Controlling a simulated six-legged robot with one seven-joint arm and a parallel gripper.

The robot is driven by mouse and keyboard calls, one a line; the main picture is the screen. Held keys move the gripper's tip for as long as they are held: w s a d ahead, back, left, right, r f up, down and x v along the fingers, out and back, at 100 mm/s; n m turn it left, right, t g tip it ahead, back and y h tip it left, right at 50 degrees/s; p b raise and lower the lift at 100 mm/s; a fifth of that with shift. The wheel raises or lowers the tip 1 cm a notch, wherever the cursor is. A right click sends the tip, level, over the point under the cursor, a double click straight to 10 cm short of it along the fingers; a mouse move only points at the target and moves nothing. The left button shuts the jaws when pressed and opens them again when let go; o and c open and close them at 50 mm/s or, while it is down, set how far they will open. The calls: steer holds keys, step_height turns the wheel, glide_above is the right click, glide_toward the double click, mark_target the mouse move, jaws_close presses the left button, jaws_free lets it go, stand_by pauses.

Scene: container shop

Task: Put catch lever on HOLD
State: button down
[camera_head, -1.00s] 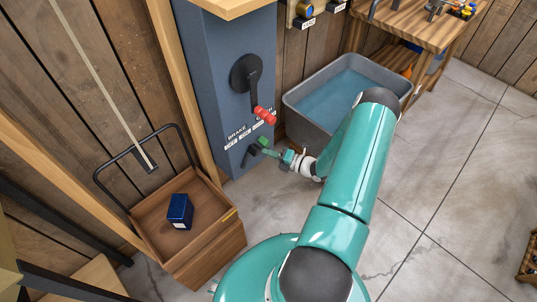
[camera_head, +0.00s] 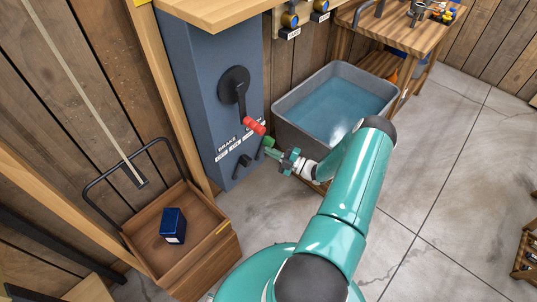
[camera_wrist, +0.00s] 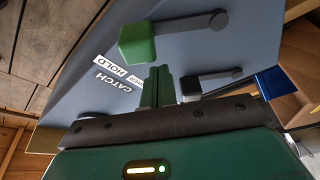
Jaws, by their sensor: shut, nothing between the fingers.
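The catch lever has a green block knob (camera_wrist: 137,43) on a dark grey arm in the wrist view, beside the HOLD label (camera_wrist: 110,62) and the CATCH label (camera_wrist: 112,84). In the head view the green knob (camera_head: 268,142) is at the right edge of the blue-grey panel (camera_head: 210,105). My gripper (camera_wrist: 160,72) is shut and empty, its green fingertips close to the knob's lower right side; I cannot tell whether they touch. In the head view my gripper (camera_head: 277,151) is just right of the knob. A second label is partly hidden behind the fingers.
A black-knobbed lever (camera_wrist: 192,86) sits close to my fingers. A crank with a red handle (camera_head: 254,127) is above the levers. A grey water tub (camera_head: 284,140) stands right of the panel; a wooden box (camera_head: 205,270) holding a blue block (camera_head: 172,225) stands lower left.

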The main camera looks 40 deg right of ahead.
steer(key=shift+d+f, duration=0.1)
steer(key=shift+d, duration=0.25)
stand_by(0.3)
